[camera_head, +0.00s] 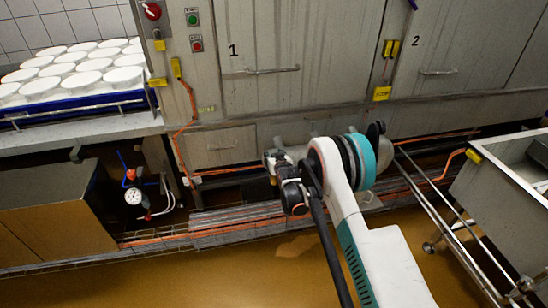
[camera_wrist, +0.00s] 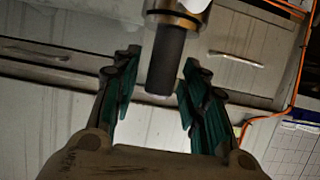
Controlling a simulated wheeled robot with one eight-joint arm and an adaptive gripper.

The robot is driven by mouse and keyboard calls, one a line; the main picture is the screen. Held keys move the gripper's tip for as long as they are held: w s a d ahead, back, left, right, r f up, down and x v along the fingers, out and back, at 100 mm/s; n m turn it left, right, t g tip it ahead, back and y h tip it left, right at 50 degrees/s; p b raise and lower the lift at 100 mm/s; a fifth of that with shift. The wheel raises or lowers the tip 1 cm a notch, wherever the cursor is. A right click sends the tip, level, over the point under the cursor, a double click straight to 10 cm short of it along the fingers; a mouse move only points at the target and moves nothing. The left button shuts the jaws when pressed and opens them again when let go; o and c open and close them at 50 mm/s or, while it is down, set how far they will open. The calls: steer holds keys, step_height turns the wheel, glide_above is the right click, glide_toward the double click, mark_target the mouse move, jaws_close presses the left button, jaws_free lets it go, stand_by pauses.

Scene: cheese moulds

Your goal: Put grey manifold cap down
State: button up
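My gripper (camera_wrist: 158,70) shows in the wrist view with its two teal-padded fingers apart. A dark grey cylinder (camera_wrist: 165,62) comes down from the top of the picture between them, below a brass-coloured ring and a white part. A gap shows between it and the left finger; its lower end looks close to the right finger, and I cannot tell if they touch. I cannot tell for certain whether this cylinder is the grey manifold cap. In the head view my arm reaches toward the low cabinets, and the fingers cannot be made out.
At the left, a bench (camera_head: 85,130) bears a blue tray (camera_head: 75,106) of several white moulds. Below it is a gauge (camera_head: 134,196) with red and blue fittings. A steel sink (camera_head: 500,175) stands right. Orange hoses (camera_head: 175,235) run along the cabinet base. Brown floor lies in front.

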steer(key=shift+s+r, duration=0.15)
steer(key=shift+r, duration=0.05)
steer(key=p+v, duration=0.3)
steer(key=v, duration=0.8)
steer(key=shift+s+d+p, duration=0.15)
steer(key=shift+s+p, duration=0.15)
steer(key=shift+s, duration=0.05)
steer(key=s+d+r+g+h, duration=0.1)
steer(key=s+d+r, duration=0.15)
steer(key=r, duration=0.55)
steer(key=s+d+r+m, duration=0.1)
steer(key=d+r, duration=0.3)
steer(key=r, duration=0.3)
steer(key=s+d+r+g+h, duration=0.15)
steer(key=d+r, duration=0.25)
steer(key=r, duration=0.4)
steer(key=s+d+r, duration=0.4)
steer(key=s+r, duration=0.3)
steer(key=s, duration=0.1)
steer(key=s+d+m+g, duration=0.1)
steer(key=s+d, duration=0.2)
steer(key=s, duration=0.7)
steer(key=s+d+r+g+h, duration=0.1)
steer(key=s+d, duration=0.2)
steer(key=s, duration=0.8)
steer(key=s+d+r+m+g, duration=0.1)
steer(key=s+d, duration=0.3)
steer(key=s, duration=0.6)
steer(key=shift+s+m+h, duration=0.3)
steer(key=shift+h, duration=0.05)
